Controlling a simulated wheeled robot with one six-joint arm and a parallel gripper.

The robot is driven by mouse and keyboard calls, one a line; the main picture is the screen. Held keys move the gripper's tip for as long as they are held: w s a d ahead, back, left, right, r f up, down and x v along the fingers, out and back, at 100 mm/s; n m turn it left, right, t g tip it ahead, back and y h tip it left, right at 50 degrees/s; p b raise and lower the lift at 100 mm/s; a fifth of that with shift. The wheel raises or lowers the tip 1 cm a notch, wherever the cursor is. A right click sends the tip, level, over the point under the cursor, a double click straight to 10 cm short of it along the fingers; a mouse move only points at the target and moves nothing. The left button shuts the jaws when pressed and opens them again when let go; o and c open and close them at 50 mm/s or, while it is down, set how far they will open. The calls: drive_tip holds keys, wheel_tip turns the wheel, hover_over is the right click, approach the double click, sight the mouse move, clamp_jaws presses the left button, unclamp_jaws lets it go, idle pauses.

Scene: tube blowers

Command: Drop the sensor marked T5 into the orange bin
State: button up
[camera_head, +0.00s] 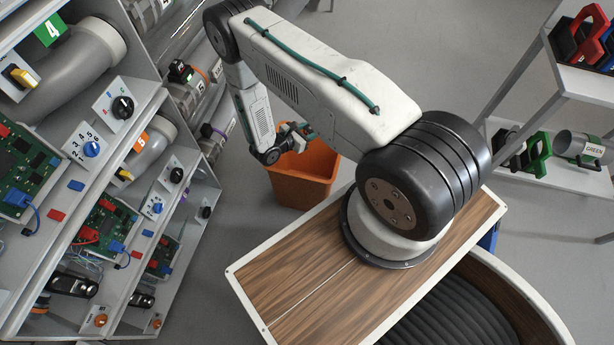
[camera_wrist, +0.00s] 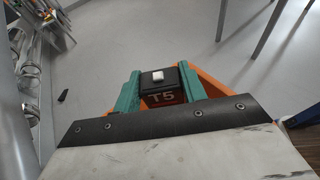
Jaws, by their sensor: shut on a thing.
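The sensor marked T5 (camera_wrist: 163,97) is a small dark block with a white square on top and reddish lettering, seen in the wrist view. My gripper (camera_wrist: 160,85) is shut on it, with one green finger on each side. In the head view my gripper (camera_head: 298,130) hangs at the orange bin (camera_head: 303,190), over its opening. Part of the bin's orange edge (camera_wrist: 212,88) shows behind and beside the fingers in the wrist view. The sensor is too small to make out surely in the head view, and the inside of the bin is largely hidden.
Shelves (camera_head: 140,125) with pipes, dials and green circuit boards stand at the left. A light rack (camera_head: 575,82) with red and green-framed items stands at the right. The grey floor (camera_head: 400,45) around the bin is mostly clear.

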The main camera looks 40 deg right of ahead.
drive_tip(key=shift+f, duration=2.35)
drive_tip(key=o, duration=1.1)
drive_tip(key=shift+a, duration=0.1)
drive_tip(key=v, duration=0.7)
drive_tip(key=shift+a+r, duration=0.15)
drive_tip(key=shift+a, duration=0.15)
